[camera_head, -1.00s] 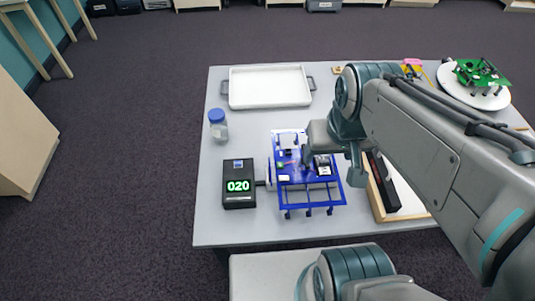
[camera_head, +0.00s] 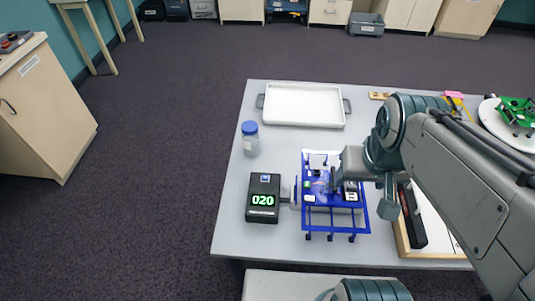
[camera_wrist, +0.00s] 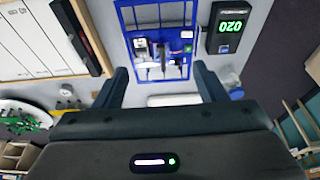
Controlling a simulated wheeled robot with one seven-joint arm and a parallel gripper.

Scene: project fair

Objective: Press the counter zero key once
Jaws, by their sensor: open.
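The counter (camera_head: 263,205) is a black box with a lit green display reading 020, on the grey table left of a blue frame. It also shows upper right in the wrist view (camera_wrist: 226,42), upside down. The blue frame (camera_head: 322,218) carries small parts and adjoins the counter through a short grey piece. My gripper (camera_wrist: 162,85) is open and empty, with fingers spread toward the frame in the wrist view. It is apart from the counter.
A white tray (camera_head: 303,106) lies at the back of the table (camera_head: 232,228), with a blue-capped jar (camera_head: 250,139) in front of its left end. A wooden-edged case with a black bar (camera_head: 412,215) lies right of the frame. A green board (camera_head: 517,112) sits on a white disc.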

